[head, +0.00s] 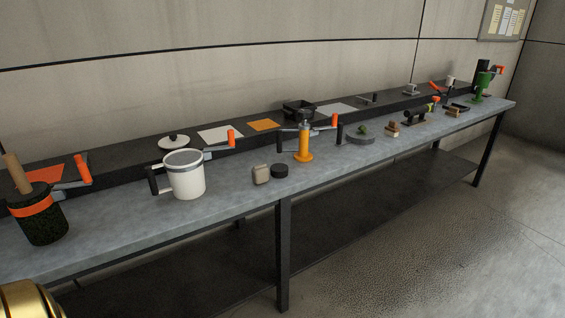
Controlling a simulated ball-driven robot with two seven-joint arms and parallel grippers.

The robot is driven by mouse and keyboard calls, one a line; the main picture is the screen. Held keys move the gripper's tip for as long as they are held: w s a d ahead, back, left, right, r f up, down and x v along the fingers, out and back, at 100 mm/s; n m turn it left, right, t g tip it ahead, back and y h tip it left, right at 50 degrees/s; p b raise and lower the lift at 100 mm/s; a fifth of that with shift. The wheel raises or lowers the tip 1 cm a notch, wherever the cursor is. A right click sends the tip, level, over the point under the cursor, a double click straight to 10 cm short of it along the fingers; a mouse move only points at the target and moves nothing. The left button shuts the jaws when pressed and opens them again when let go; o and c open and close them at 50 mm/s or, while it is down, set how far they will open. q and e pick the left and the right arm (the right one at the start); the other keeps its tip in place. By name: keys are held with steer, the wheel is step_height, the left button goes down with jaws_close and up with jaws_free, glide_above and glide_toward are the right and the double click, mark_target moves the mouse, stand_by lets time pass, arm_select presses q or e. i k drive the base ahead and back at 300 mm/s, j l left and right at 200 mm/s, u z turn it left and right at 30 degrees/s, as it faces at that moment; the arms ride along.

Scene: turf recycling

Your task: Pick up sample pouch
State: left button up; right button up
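A small beige, rounded block that looks like the sample pouch (261,174) stands on the grey bench top near its front edge. It is left of a small dark round puck (280,170) and right of the white pot. Neither of my grippers is in view. A gold rounded part at the bottom left corner looks like part of my own body.
The long bench (225,200) runs along the wall to the far right. A white pot (186,177), a dark canister (40,220) with an orange band and an orange cylinder (304,145) stand on it. The floor (430,240) in front is clear.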

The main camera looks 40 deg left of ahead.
mark_target(260, 172)
steer(key=i+l+u, duration=0.1)
steer(key=i+u, duration=0.15)
steer(key=i, duration=0.3)
steer(key=i+l+u, duration=0.3)
steer(key=i, duration=0.25)
steer(key=i+j, duration=0.05)
steer(key=j, duration=0.05)
